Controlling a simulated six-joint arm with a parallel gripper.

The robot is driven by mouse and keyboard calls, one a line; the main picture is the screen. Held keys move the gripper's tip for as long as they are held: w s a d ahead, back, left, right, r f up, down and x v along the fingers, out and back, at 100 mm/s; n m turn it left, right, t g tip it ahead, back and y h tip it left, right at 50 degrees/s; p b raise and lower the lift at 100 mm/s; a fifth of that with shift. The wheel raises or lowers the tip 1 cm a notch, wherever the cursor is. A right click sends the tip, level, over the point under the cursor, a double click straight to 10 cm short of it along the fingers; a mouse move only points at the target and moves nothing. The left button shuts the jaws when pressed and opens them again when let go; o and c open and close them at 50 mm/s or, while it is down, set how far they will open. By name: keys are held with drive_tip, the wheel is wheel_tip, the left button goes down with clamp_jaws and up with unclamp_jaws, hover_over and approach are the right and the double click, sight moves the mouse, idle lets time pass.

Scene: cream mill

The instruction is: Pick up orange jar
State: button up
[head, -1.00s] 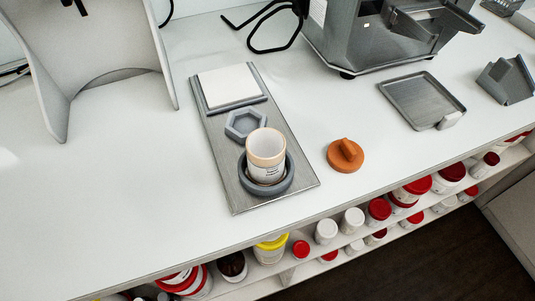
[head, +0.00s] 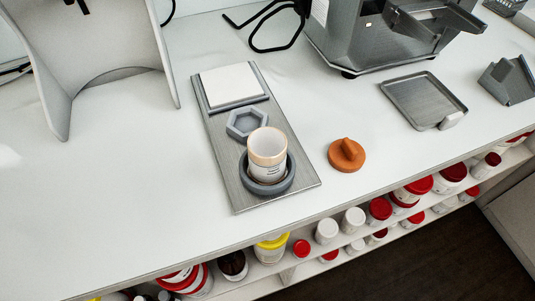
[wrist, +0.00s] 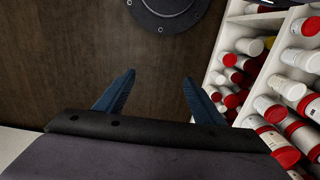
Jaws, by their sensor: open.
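The jar (head: 267,157) is white with an orange rim and a printed label. It stands upright and uncovered in a dark round ring holder (head: 286,184) in the head view. An orange lid with a raised grip (head: 347,155) lies apart on the counter to its right. My gripper (wrist: 160,75) shows only in the wrist view, its two blue fingers spread with nothing between them. The head view does not show the gripper.
The ring holder sits on a metal tray (head: 225,177) with a hexagonal holder (head: 247,124) and a white square block (head: 230,86). A grey machine (head: 365,40) and a shallow pan (head: 420,96) stand right.

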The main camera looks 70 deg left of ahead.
drive_tip(key=s+a+r+n+g+y+p, duration=0.1)
drive_tip(key=s+a+r+g+y+p, duration=0.15)
drive_tip(key=a+r+p, duration=0.65)
drive_tip(key=s+a+r+n+g+y+p, duration=0.1)
drive_tip(key=s+a+r+g+y+p, duration=0.2)
drive_tip(key=a+r+p, duration=0.5)
drive_tip(key=s+a+r+n+g+y+p, duration=0.15)
drive_tip(key=a+r+g+p, duration=0.35)
drive_tip(key=r, duration=0.7)
drive_tip(key=m+y+b, duration=0.1)
drive_tip(key=m+y, duration=0.6)
drive_tip(key=m, duration=0.6)
approach(252, 139)
drive_tip(key=x, duration=0.3)
drive_tip(key=shift+w+a+g, duration=0.1)
drive_tip(key=shift+g, duration=0.15)
drive_tip(key=shift+s+a+f+m+y, duration=0.25)
drive_tip(key=shift+s+m+y, duration=0.1)
drive_tip(key=shift+m, duration=0.3)
drive_tip(key=shift+p+x, duration=1)
drive_tip(key=shift+x, duration=2.65)
drive_tip(key=shift+f, duration=0.1)
drive_tip(key=c, duration=1.1)
